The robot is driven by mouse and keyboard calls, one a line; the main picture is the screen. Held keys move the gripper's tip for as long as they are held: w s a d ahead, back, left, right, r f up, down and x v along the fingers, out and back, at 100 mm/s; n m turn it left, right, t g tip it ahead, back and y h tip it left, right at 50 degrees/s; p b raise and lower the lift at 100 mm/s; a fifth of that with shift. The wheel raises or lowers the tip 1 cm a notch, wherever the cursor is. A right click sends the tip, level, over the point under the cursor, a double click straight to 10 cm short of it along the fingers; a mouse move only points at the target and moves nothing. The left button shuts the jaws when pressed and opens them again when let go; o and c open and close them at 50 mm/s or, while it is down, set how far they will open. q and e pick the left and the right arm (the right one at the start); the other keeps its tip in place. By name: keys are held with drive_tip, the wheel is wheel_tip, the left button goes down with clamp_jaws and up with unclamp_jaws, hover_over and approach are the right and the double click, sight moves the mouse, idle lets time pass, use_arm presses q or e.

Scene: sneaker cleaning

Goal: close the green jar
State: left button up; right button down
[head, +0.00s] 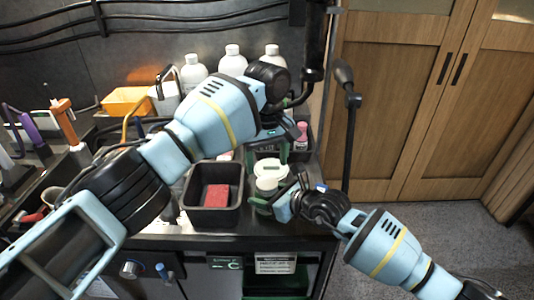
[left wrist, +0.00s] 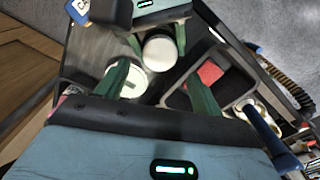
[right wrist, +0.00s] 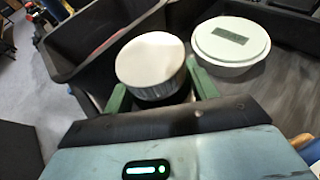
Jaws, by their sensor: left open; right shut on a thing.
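A round white container with a pale green rim and a green label on top (right wrist: 231,42) sits on the dark counter. It shows in the head view (head: 271,168) and, partly behind a green finger, in the left wrist view (left wrist: 131,85). My right gripper (right wrist: 158,88) is shut on a smaller white-topped round piece (right wrist: 150,56), beside the labelled container. This piece also shows in the left wrist view (left wrist: 160,52). I cannot tell for sure which of the two is the jar. My left gripper (left wrist: 160,78) is open and empty above both pieces.
A black bin (head: 209,216) with a red block (head: 216,195) stands just left of the held piece. Another dark bin with a pink-capped bottle (head: 301,136) is behind. White bottles (head: 233,62) line the back. The counter's front edge is close.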

sight(267, 182)
use_arm(q)
drive_tip(key=shift+f, duration=3.15)
drive_tip(key=c, duration=1)
drive_tip(key=shift+m, duration=1.7)
drive_tip(key=o, duration=1.1)
drive_tip(key=shift+c, duration=0.2)
drive_tip(key=shift+r, duration=0.1)
